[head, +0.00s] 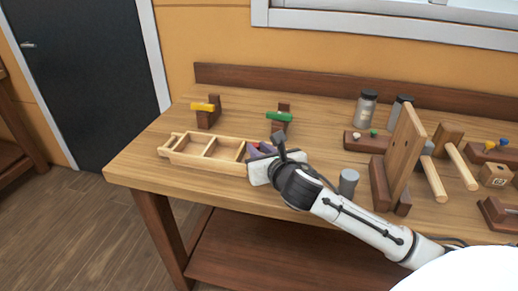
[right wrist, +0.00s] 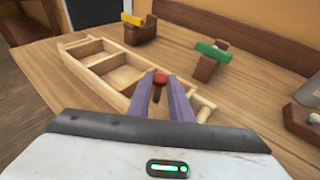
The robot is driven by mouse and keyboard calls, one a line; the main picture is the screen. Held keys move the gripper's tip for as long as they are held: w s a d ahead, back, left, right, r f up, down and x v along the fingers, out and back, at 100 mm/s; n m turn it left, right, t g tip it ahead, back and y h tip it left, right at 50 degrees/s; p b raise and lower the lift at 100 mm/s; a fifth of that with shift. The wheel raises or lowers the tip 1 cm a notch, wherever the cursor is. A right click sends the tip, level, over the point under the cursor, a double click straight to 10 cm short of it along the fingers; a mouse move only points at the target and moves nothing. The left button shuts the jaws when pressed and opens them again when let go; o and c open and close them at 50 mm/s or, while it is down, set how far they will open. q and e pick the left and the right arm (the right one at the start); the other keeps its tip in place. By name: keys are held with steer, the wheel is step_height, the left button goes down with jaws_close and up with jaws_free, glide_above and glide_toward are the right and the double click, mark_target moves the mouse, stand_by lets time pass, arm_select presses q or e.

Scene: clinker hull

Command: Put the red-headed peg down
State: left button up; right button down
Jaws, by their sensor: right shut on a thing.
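My right gripper (right wrist: 165,92) is shut on the red-headed peg (right wrist: 160,78), whose red head shows between the purple fingertips with a short brown shaft below. In the head view my right gripper (head: 259,149) is at the right end of the light wooden compartment tray (head: 184,160); the peg is too small to make out there. In the right wrist view the tray (right wrist: 97,70) lies just beyond and left of the fingers. I cannot tell whether the peg touches the tray or the bench. My left gripper is not in view.
A yellow-topped block (head: 205,108) and a green-topped block (head: 280,117) stand behind the tray on the workbench (head: 150,182). A grey cylinder (head: 348,182) and an upright board (head: 402,147) stand to the right. The bench's front left corner is bare.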

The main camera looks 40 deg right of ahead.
steer(key=c, duration=1.6)
jaws_free()
steer(key=shift+f, duration=0.15)
steer(key=shift+s+r, duration=0.1)
steer(key=shift+r, duration=0.25)
steer(key=v, duration=1.1)
steer(key=shift+s, duration=0.35)
